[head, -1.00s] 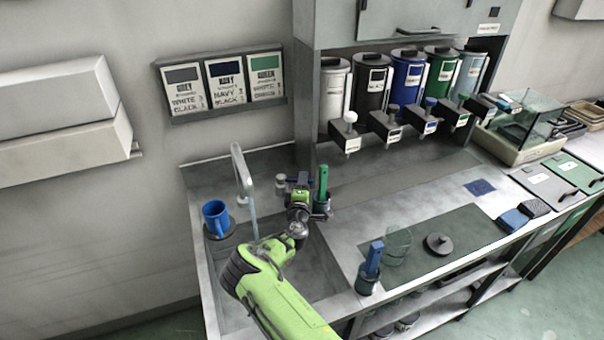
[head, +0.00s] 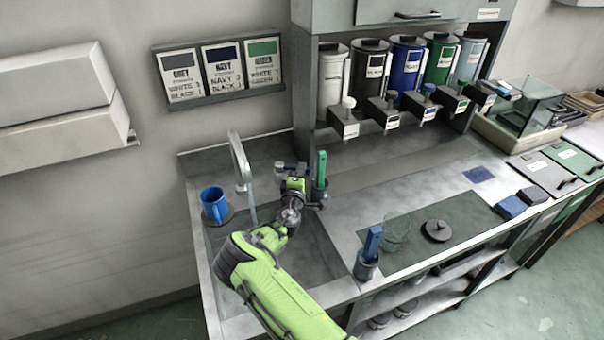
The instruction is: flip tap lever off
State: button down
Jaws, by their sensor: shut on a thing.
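The grey tap spout (head: 240,160) curves over the sink (head: 300,245) at the back left of the counter, and a thin pale stream hangs below it. Right of the spout, a small fitting with a grey round end and a dark bluish bar, which I take for the tap lever (head: 281,168), stands at the back of the sink. My gripper (head: 294,181) is at this bar, shut on it, and covers much of it. The exact contact and the lever's angle are too small and hidden to tell.
A holder with a green-handled tool (head: 321,170) stands close right of my gripper. A blue mug (head: 215,204) sits left of the spout. A blue-handled tool in a cup (head: 369,253) and a clear glass (head: 396,232) stand to the right. Coloured dispensers (head: 405,70) line the back.

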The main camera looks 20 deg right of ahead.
jog(key=m+g+h+b, duration=0.1)
jog(key=a+m+h+b, duration=0.1)
jog(key=b, duration=0.1)
jog(key=s+g+h+b, duration=0.1)
jog(key=shift+a+f+m+g+b, duration=0.3)
jog(key=shift+f+m, duration=0.05)
jog(key=shift+m, duration=0.05)
jog(key=shift+s+a+r+m+g+h+b, duration=0.15)
jog(key=shift+m+g+h+b, duration=0.15)
jog(key=shift+g+h+b, duration=0.1)
jog(key=shift+s+a+r+m+g+h+b, duration=0.1)
jog(key=shift+s+m+g+h+b, duration=0.05)
jog(key=shift+m+g+h+b, duration=0.2)
jog(key=c, duration=1.1)
grip_release()
jog(key=shift+r, duration=0.1)
jog(key=p+v, duration=0.1)
jog(key=v, duration=1.4)
jog(key=shift+s+a+p, duration=0.25)
jog(key=shift+s+p, duration=0.05)
jog(key=shift+p, duration=0.1)
